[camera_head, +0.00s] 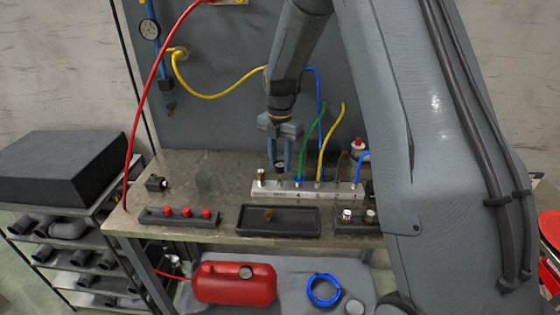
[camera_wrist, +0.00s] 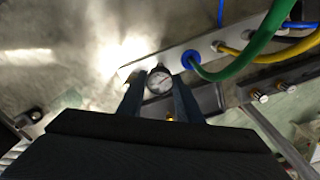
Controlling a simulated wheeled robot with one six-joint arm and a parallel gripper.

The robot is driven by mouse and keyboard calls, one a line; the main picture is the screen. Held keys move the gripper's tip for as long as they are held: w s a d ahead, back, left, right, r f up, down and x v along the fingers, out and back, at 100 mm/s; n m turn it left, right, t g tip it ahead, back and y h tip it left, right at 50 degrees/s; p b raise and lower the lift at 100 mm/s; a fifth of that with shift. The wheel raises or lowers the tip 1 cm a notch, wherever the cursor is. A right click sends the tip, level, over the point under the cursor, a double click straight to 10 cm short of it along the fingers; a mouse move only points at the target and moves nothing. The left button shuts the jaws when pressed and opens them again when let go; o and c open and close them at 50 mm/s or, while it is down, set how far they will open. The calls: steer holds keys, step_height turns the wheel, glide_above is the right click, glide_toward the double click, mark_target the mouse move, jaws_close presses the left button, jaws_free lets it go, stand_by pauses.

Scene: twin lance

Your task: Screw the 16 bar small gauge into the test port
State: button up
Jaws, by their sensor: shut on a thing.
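My gripper (camera_head: 279,168) is shut on a small round gauge (camera_wrist: 159,81) with a white dial and dark rim. The dial shows between the fingertips in the wrist view, but its scale is too small to read. The pale port block (camera_head: 335,196) lies along the bench and also shows in the wrist view (camera_wrist: 204,46). The gauge is over or just behind the block's left part in the head view; I cannot tell whether it touches a port. The gauge's lower stem is hidden. A brass fitting (camera_head: 262,176) stands at the block's left end. Which port is the test port is unclear.
Green (camera_head: 312,128), yellow (camera_head: 328,140) and blue hoses rise from the block, right of my gripper. In front lie a dark tray (camera_head: 302,233) with a small brass piece, a red-capped rack (camera_head: 152,217) and another rack with fittings (camera_head: 347,214). The bench's back left is mostly clear.

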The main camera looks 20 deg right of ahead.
mark_target(280, 164)
steer(key=shift+f+b, duration=0.55)
steer(key=shift+f, duration=0.7)
steer(key=o, duration=1.1)
steer(key=shift+r, duration=0.1)
step_height(280, 164, up, 8)
steer(key=shift+f+b, duration=0.2)
steer(key=shift+b, duration=1.05)
steer(key=shift+c, duration=0.8)
